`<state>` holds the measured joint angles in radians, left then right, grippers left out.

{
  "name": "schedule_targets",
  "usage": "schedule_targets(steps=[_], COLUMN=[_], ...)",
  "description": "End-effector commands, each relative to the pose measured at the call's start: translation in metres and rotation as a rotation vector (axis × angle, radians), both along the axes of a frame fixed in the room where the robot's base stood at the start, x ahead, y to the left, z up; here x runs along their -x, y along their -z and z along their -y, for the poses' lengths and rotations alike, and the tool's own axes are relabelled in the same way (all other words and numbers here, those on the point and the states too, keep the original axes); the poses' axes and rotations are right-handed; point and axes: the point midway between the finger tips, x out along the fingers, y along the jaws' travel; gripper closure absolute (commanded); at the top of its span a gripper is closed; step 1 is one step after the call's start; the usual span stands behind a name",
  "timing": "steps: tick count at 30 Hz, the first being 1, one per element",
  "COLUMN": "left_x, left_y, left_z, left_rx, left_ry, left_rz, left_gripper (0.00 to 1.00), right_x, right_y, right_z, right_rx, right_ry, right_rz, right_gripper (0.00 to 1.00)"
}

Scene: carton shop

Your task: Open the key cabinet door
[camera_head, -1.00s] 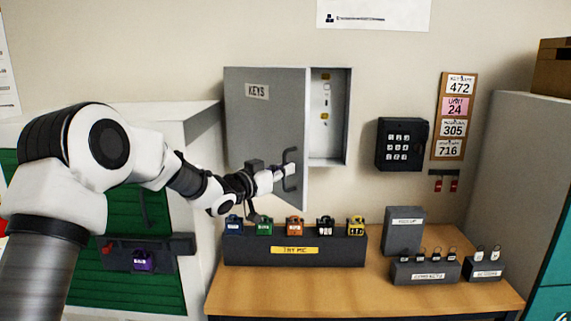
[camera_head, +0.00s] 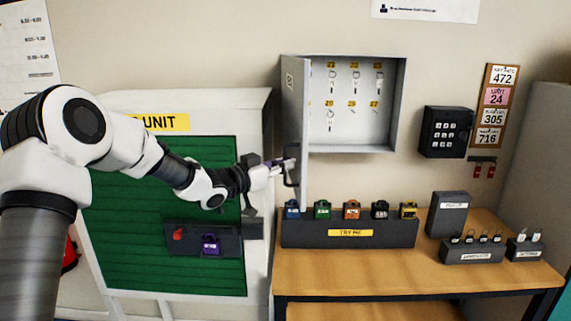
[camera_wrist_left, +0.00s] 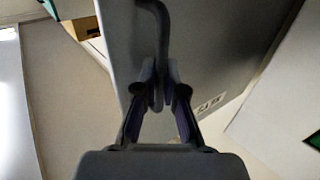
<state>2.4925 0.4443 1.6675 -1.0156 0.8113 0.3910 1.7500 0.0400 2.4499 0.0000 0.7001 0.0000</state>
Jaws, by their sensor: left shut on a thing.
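The key cabinet (camera_head: 397,105) hangs on the wall with its inside in plain view. Several keys hang under yellow number labels at its back. Its grey door (camera_head: 303,120) is swung out to the left and shows almost edge-on. My left gripper (camera_head: 289,166) is shut on the dark door handle (camera_head: 294,180). In the left wrist view my gripper fingers (camera_wrist_left: 160,88) close around the bent handle bar (camera_wrist_left: 163,35), with the door face (camera_wrist_left: 215,50) behind it. My right gripper is not in view.
Below the cabinet, a wooden bench (camera_head: 400,275) carries a dark padlock stand (camera_head: 300,238) and small grey boxes. A unit with a green shutter (camera_head: 120,210) stands left, close to my left arm. A keypad box (camera_head: 447,147) is on the wall right of the cabinet.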

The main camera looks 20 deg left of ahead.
Motion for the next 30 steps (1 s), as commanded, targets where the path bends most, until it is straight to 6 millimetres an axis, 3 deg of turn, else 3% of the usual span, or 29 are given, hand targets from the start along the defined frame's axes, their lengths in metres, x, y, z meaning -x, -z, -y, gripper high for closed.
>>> schedule_targets(steps=[8, 9, 10, 11, 22, 26, 30], left_x=[0.0, 0.0, 0.0, 0.0, 0.005, 0.026, 0.06], left_y=[0.004, 0.004, 0.004, 0.004, 0.001, 0.0, 0.0], left_z=[0.0, 0.0, 0.0, 0.0, -0.003, -0.014, -0.03], left_rx=[-0.001, -0.001, -0.001, -0.001, 0.001, 0.005, 0.01], left_ry=[-0.001, 0.0, 0.0, -0.001, -0.002, -0.002, -0.003], left_rz=[-0.009, -0.009, -0.009, -0.007, -0.003, -0.001, -0.002], left_gripper=[1.0, 0.81, 0.7, 0.65, 0.65, 0.65, 0.65], right_x=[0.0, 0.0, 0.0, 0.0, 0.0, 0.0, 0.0], right_y=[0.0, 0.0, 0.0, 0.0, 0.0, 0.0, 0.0], right_z=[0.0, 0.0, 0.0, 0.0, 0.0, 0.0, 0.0], right_rx=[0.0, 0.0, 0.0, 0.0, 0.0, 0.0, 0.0], right_ry=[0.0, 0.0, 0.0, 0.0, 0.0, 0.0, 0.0], right_rz=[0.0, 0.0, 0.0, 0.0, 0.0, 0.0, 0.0], right_gripper=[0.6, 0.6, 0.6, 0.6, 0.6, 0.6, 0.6])
